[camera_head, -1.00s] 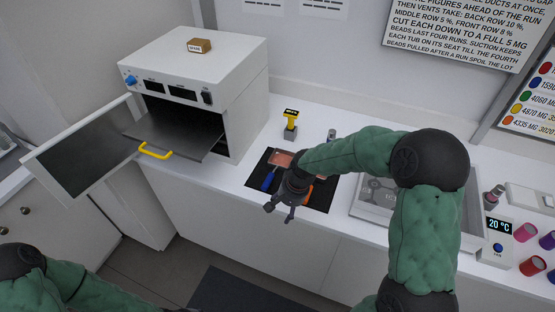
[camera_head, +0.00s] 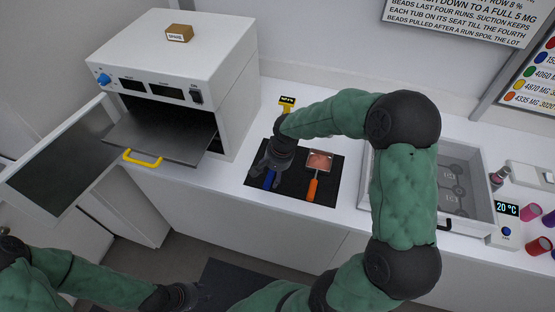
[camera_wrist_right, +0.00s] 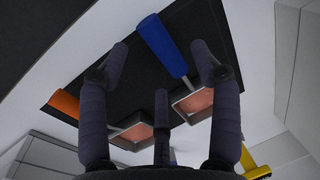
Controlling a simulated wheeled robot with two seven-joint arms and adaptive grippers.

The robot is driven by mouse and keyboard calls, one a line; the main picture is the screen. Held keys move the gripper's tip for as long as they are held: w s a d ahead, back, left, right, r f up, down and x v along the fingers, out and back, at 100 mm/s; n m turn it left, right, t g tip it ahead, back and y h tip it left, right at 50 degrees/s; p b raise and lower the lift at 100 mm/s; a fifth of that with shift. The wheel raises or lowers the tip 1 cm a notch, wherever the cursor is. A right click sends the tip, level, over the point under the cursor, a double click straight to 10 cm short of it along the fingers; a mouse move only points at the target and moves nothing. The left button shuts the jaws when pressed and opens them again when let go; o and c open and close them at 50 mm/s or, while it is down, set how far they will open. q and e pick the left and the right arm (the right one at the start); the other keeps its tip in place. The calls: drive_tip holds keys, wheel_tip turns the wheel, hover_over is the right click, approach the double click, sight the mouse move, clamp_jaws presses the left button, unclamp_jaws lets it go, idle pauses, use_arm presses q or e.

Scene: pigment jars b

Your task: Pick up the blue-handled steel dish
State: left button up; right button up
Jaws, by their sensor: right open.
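The blue-handled steel dish lies on a black mat (camera_head: 292,192). I cannot tell whether the fingers touch the handle. My left gripper (camera_head: 182,296) is a dark shape at the bottom edge, its fingers unclear.
An orange-handled dish (camera_head: 318,162) lies to the right on the same mat. A yellow-topped stand (camera_head: 287,102) is behind. An oven (camera_head: 180,75) with its door open stands left. A grey tray (camera_head: 480,180) is right.

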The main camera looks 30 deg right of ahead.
sight(272, 178)
drive_tip(key=shift+w+a+f+b, duration=0.1)
drive_tip(key=shift+w+f+b, duration=0.05)
drive_tip(key=shift+f, duration=0.75)
drive_tip(key=shift+w+a+f+b, duration=0.1)
drive_tip(key=shift+w+f+b, duration=0.1)
drive_tip(key=shift+f, duration=0.65)
drive_tip(key=shift+w+f+b, duration=0.15)
drive_tip(key=shift+f, duration=0.75)
drive_tip(key=shift+r, duration=0.1)
clamp_jaws()
